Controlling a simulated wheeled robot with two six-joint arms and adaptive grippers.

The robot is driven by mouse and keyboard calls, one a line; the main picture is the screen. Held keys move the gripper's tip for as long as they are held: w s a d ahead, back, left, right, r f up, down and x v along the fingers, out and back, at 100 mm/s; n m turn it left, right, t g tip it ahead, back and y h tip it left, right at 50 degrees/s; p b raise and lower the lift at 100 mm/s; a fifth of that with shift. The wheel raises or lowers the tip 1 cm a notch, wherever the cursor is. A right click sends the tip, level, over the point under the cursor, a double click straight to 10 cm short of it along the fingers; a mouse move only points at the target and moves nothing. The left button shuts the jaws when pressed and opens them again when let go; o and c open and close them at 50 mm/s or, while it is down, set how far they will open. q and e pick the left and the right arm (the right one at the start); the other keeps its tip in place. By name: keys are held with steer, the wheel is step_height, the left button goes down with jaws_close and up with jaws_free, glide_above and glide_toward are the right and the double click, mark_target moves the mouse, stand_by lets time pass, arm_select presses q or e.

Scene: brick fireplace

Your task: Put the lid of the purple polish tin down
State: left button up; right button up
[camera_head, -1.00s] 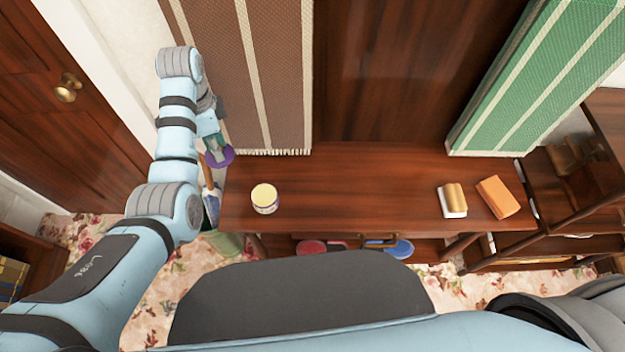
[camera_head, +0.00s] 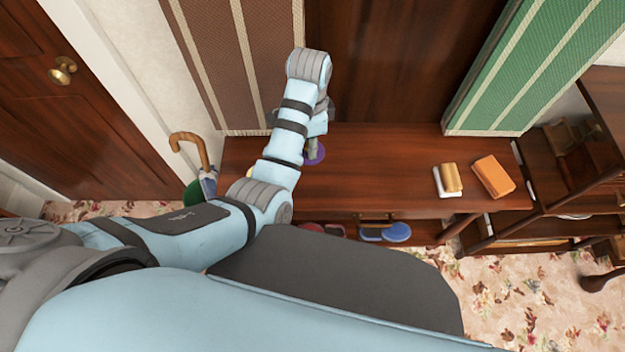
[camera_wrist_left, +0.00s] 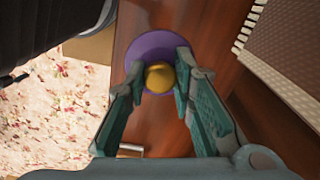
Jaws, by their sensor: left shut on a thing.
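The purple lid (camera_head: 319,152) with a gold knob is over the left part of the dark wooden bench top (camera_head: 385,165). My left gripper (camera_head: 313,140) is shut on it. In the left wrist view, the fingertips of the left gripper (camera_wrist_left: 160,76) close around the knob, and the purple disc of the lid (camera_wrist_left: 140,50) spreads beyond them. I cannot tell whether the lid touches the wood. The open-looking, pale yellow tin (camera_head: 262,168) is mostly hidden behind my left arm. My right gripper is out of view.
A white-and-tan brush (camera_head: 449,179) and an orange block (camera_head: 493,176) lie on the bench's right side. An umbrella (camera_head: 193,150) stands left of the bench. The bench's middle is clear.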

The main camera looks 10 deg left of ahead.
arm_select(q)
steer(key=b, duration=0.2)
glide_above(311, 184)
step_height(311, 184, down, 11)
steer(key=shift+f, duration=0.1)
steer(key=shift+a+f, duration=0.1)
step_height(311, 184, down, 4)
steer(key=shift+f+b, duration=0.1)
steer(key=shift+b, duration=0.75)
steer(key=shift+w, duration=0.1)
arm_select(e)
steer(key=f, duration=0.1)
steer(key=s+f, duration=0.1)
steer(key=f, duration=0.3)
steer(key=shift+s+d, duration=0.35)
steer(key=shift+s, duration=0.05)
arm_select(q)
steer(key=shift+f, duration=0.1)
steer(key=o, duration=1)
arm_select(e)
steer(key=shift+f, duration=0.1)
